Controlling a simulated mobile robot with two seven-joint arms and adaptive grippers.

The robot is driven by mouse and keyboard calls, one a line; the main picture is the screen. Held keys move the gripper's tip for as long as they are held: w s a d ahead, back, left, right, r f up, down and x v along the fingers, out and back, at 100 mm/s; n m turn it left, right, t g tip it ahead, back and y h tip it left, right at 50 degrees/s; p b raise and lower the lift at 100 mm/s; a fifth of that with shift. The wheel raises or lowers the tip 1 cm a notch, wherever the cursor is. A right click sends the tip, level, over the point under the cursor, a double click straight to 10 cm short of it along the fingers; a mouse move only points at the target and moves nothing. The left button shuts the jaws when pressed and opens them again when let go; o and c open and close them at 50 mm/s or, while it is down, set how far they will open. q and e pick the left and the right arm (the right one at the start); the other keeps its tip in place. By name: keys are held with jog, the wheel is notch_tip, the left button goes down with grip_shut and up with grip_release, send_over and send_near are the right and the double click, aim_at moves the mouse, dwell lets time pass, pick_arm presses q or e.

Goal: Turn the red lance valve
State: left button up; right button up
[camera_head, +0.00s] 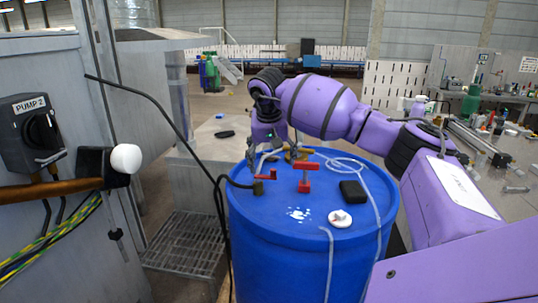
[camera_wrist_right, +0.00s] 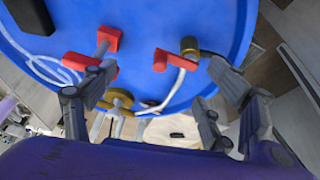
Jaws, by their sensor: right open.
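A blue drum (camera_head: 285,256) stands in the middle of the head view. On its lid are a small red lever (camera_head: 266,175) by a brass-coloured fitting and an upright red T-shaped handle (camera_head: 306,175). I cannot tell by looks which is the lance valve. In the right wrist view the red lever (camera_wrist_right: 160,60) lies near the middle, the red T-shaped piece (camera_wrist_right: 108,40) to its left. My right gripper (camera_head: 272,154) is open over the lid's far left part. Its fingers (camera_wrist_right: 160,100) are spread and hold nothing. My left gripper is not in view.
The lid also carries a black block (camera_head: 353,191), a white round piece (camera_head: 340,218) and clear tubing. A black hose (camera_head: 165,115) runs down to the drum. A mallet (camera_head: 92,170) and a pump switch box (camera_head: 30,128) are at left. A metal grating (camera_head: 187,243) lies left of the drum.

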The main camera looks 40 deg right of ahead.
aim_at(273, 170)
jog(key=b+x, duration=0.1)
jog(key=x, duration=0.2)
jog(key=shift+f, duration=0.3)
jog(key=shift+w+d+f, duration=0.15)
jog(key=shift+f, duration=0.35)
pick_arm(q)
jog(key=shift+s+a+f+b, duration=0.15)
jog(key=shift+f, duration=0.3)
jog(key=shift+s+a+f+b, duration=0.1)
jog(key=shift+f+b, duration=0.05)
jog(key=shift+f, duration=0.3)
pick_arm(e)
jog(key=shift+w+d+f, duration=0.1)
jog(key=shift+f, duration=0.1)
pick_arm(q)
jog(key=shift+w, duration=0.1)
pick_arm(e)
jog(key=shift+c, duration=0.5)
